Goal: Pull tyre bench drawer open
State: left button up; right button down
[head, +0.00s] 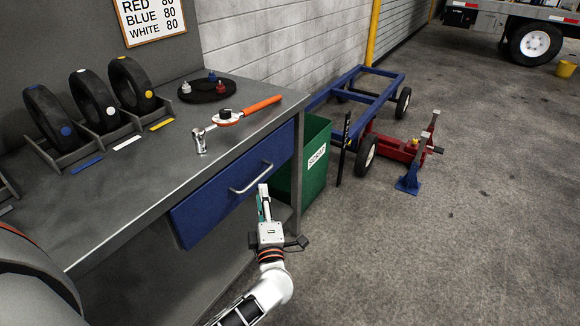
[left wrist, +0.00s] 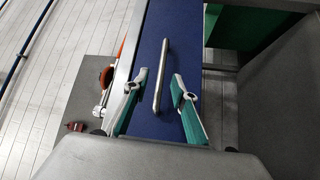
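The tyre bench (head: 130,190) has a blue drawer (head: 222,192) under its top. The drawer front looks flush with the bench, so the drawer appears shut. A silver bar handle (head: 251,178) is fixed across the drawer front. My left gripper (head: 263,190) is just right of and below the handle in the head view. In the left wrist view, its two green-padded fingers (left wrist: 159,82) are apart, with the handle (left wrist: 161,78) lying between them in the picture. I see no finger touching the handle. My right gripper is not in view.
On the bench top are tyres in a rack (head: 97,105), a torque wrench (head: 236,120) and a round dark tray (head: 207,88). A green bin (head: 314,168) stands close beside the bench's right end. A blue cart (head: 362,88) and red jack (head: 400,147) are farther right. The front floor is clear.

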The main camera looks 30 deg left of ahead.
aim_at(260, 175)
pick_arm(q)
jog(key=shift+n, duration=0.3)
jog(key=x, duration=0.5)
jog(key=b+x, duration=0.1)
jog(key=x, duration=0.2)
jog(key=shift+w+f, duration=0.25)
jog(key=shift+w, duration=0.1)
grip_shut()
